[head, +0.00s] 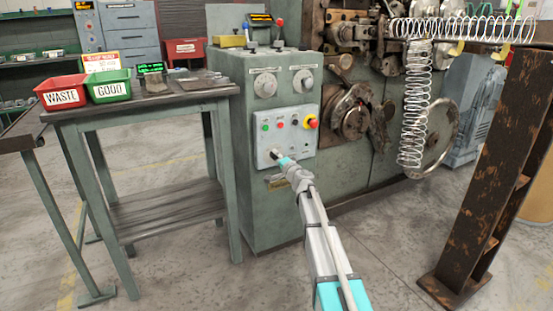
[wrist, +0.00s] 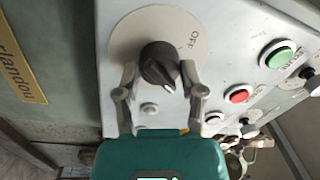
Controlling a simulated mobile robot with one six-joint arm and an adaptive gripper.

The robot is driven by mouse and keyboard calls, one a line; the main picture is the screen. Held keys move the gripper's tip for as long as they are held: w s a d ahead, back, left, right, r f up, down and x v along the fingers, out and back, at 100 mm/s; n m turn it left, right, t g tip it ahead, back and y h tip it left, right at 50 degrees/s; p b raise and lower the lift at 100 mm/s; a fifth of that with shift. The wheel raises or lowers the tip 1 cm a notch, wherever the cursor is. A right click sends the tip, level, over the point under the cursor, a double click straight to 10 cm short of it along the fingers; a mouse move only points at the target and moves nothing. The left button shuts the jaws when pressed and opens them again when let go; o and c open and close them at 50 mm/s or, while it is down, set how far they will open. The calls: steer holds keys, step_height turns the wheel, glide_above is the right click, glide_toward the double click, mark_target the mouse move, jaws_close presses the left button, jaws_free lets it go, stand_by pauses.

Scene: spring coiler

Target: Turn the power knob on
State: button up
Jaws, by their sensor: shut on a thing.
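The power knob (wrist: 160,65) is black and sits on a round pale dial plate (wrist: 125,38) on the light grey control panel (head: 292,145). The word OFF (wrist: 188,42) shows on the plate, to the upper right of the knob in the wrist view. My gripper (wrist: 158,78) has one finger on each side of the knob and is shut on it. In the head view my gripper (head: 277,156) reaches the lower left of the panel, and the knob is hard to make out there. The knob's exact angle is unclear.
Beside the knob are a green button (wrist: 279,54) and a red button (wrist: 239,95). A red-and-yellow emergency stop (head: 311,122) is at the panel's right. A table with a WASTE bin (head: 60,95) and GOOD bin (head: 108,88) stands left. A rusty post (head: 490,165) stands right.

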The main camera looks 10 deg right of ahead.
steer(key=shift+m, duration=0.7)
steer(key=o, duration=1.1)
steer(key=shift+o, duration=0.2)
